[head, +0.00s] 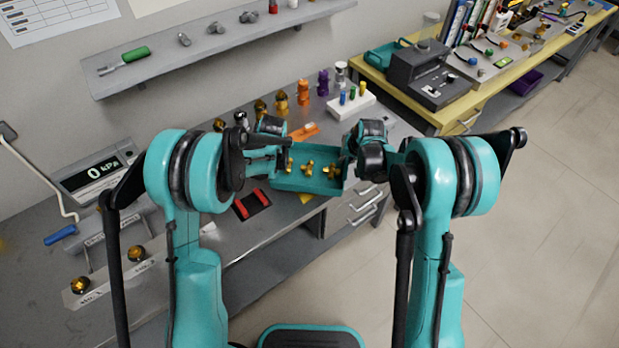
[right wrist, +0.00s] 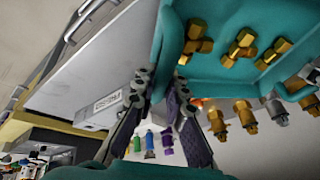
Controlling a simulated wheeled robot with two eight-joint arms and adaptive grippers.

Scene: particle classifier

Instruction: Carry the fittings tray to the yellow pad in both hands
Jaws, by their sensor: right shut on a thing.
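The teal fittings tray (head: 318,183) is near the front edge of the bench, with three brass fittings (head: 308,168) inside. My right gripper (head: 350,160) is shut on the tray's right end. In the right wrist view, my right gripper's fingers (right wrist: 160,82) stand either side of the tray's wall (right wrist: 172,40). My left gripper (head: 284,155) is at the tray's left end; its fingertips are too small and covered to tell their state. I cannot tell the gap under the tray.
An orange piece (head: 304,131) and a white rack of coloured pegs (head: 352,104) are behind the tray. A red holder (head: 251,203) lies to its left. Several brass and grey fittings stand at the back.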

